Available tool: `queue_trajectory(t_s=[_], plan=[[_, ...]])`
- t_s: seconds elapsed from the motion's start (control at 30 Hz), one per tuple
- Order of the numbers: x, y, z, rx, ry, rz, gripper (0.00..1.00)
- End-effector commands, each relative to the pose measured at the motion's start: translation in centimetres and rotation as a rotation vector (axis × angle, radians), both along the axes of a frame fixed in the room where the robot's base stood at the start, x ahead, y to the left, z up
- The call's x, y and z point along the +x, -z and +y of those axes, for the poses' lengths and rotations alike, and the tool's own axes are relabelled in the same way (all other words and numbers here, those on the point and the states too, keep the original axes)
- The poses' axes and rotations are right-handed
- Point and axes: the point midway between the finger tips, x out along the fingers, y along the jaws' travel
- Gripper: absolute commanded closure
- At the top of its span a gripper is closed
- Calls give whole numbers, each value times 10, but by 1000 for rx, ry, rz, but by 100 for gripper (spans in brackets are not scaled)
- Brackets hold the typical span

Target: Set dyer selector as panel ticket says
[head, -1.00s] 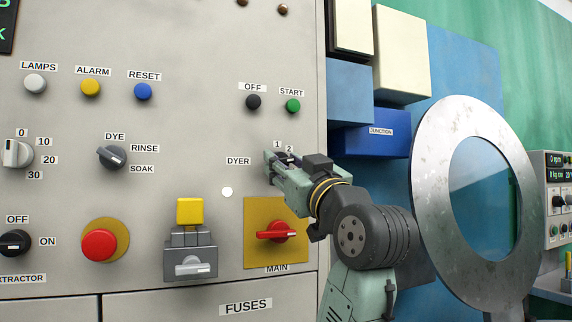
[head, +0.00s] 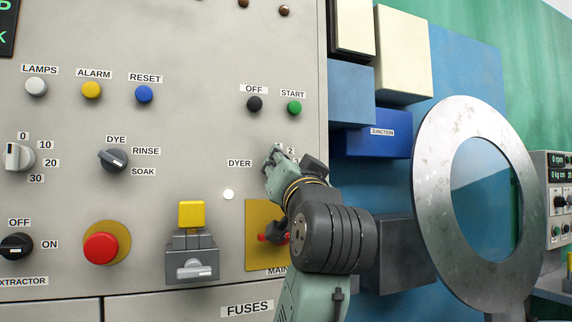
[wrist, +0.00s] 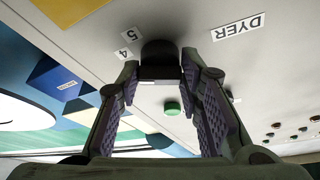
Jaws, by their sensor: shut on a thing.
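The dyer selector is a dark knob (wrist: 160,52) on the grey panel, between my fingertips in the wrist view. My gripper (wrist: 160,76) is shut on it; in the head view my gripper (head: 273,160) hides the knob. The DYER label (head: 239,163) is left of it in the head view and also shows upside down in the wrist view (wrist: 239,27). The knob's pointer is hidden. I see no readable ticket.
A black OFF button (head: 255,104) and a green START button (head: 294,107) are above my gripper. The red MAIN switch (head: 268,238) on its yellow plate is just below, partly behind my arm. A big metal ring (head: 437,200) stands to the right.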

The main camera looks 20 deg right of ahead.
Motion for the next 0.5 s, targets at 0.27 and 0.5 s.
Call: queue_trajectory(t_s=[0.27,0.5], plan=[[0,-1,1,69,-1,2,95],[0,-1,0,78,0,3,95]])
